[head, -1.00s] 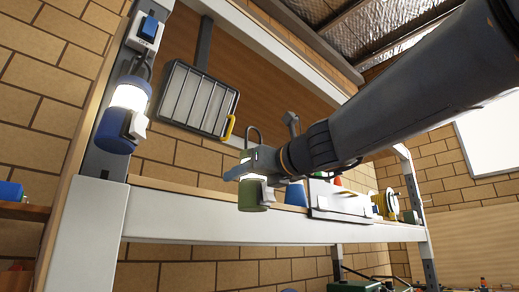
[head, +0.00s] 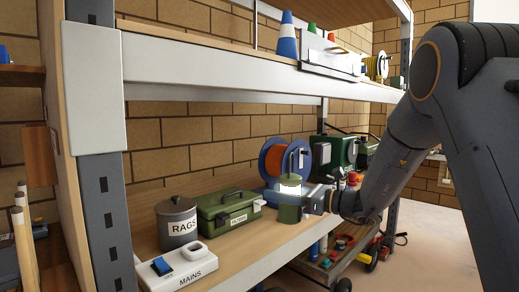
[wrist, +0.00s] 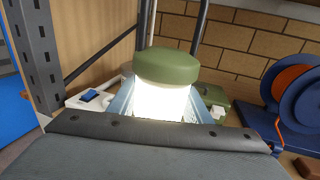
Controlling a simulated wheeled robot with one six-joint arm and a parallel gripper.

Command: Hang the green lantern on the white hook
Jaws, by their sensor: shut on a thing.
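The green lantern (head: 289,213) has a glowing white middle, a green cap and a thin wire handle above it. My gripper (head: 308,204) is shut on it from the right, over the lower shelf. The lantern looks upright; I cannot tell whether its base touches the shelf. In the wrist view its green cap (wrist: 166,66) and bright body stand between my two jaws (wrist: 165,104). Its lower part is hidden there. I cannot make out the white hook in either view.
The lower shelf holds a grey RAGS tin (head: 177,224), a green toolbox (head: 229,210), a white MAINS box (head: 180,271) and a blue reel with orange cable (head: 272,160). The white upper shelf beam (head: 220,62) runs above. A grey post (head: 106,200) stands at left.

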